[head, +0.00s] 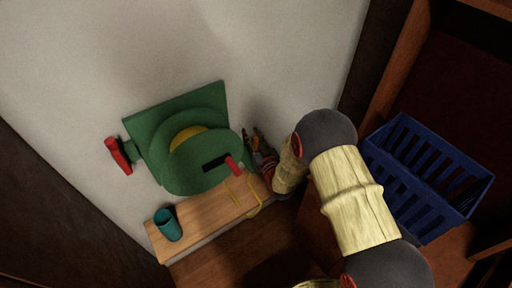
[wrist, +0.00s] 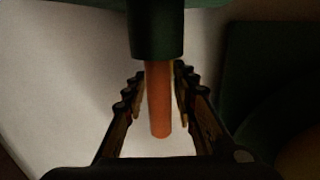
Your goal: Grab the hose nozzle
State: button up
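In the wrist view, a reddish-orange cylinder (wrist: 159,100) extends from a dark green collar (wrist: 157,32); it looks like the hose nozzle, though I cannot be sure. My gripper (wrist: 160,80) is open, with one finger on either side of the cylinder and narrow gaps visible. In the head view, my gripper (head: 256,142) is at the right side of the green hose reel (head: 190,165), in front of the wall. A short red cylinder (head: 233,166) shows on the reel's front. The yellow hose (head: 257,204) hangs over the shelf below.
A wooden shelf (head: 200,215) sits under the reel, with a teal cup (head: 168,225) at its left end. A red handle (head: 118,156) sticks out left of the reel. A blue slatted crate (head: 430,180) stands right of my arm. The wall above the reel is clear.

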jog(key=c, duration=0.6)
grip_shut()
jog(key=shift+r, duration=0.1)
